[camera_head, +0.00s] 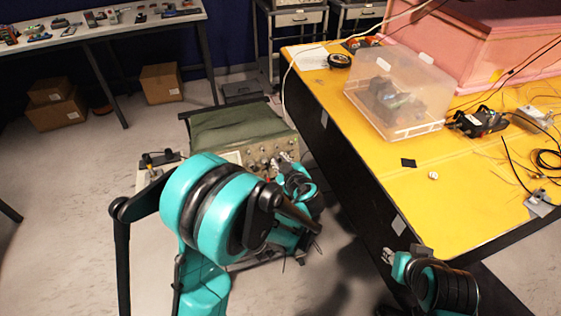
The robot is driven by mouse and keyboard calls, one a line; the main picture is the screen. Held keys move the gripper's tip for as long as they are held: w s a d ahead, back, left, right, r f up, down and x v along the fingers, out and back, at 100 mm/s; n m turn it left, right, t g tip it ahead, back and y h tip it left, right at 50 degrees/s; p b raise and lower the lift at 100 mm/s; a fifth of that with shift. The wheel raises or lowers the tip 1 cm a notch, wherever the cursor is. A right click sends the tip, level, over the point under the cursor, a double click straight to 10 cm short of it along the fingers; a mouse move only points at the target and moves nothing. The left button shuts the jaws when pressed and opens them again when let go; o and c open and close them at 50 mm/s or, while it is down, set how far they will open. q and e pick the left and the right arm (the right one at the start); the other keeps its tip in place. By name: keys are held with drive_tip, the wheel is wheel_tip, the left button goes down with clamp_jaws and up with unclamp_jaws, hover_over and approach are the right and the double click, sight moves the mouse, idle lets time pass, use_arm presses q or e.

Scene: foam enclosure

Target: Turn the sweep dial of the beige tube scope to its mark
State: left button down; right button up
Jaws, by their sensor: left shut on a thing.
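The beige tube scope (256,152) stands in the middle of the view with a green cover (232,122) over its top. Its front panel carries several small knobs and faces the lower part of the picture. My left gripper (284,162) is at the right part of this panel, shut on the sweep dial. The dial and its mark are hidden by the fingers or too small to read. My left arm covers the lower left of the scope. My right gripper (391,257) is beside the yellow table's near edge, away from the scope; its finger opening is too small to tell.
The yellow table (455,190) at right holds a clear plastic bin (415,118), a black device (478,122) and cables. A pink foam enclosure (470,45) stands at the back right. Cardboard boxes (161,83) lie on the floor at the back left.

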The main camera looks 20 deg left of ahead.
use_arm(q)
drive_tip(key=c, duration=1.7)
unclamp_jaws()
drive_tip(key=v, duration=1.2)
drive_tip(key=shift+f, duration=0.1)
drive_tip(key=s+a+m+g+h, duration=0.1)
drive_tip(key=s+a+m+h, duration=0.1)
drive_tip(key=s+m, duration=0.2)
drive_tip(key=s+a+m+g+h, duration=0.1)
drive_tip(key=s+a+m+h, duration=0.1)
drive_tip(key=s+m, duration=0.2)
drive_tip(key=s+a+m+g+h, duration=0.2)
drive_tip(key=s+m+h, duration=0.1)
drive_tip(key=s, duration=0.5)
drive_tip(key=shift+s+m, duration=0.3)
drive_tip(key=shift+m, duration=0.1)
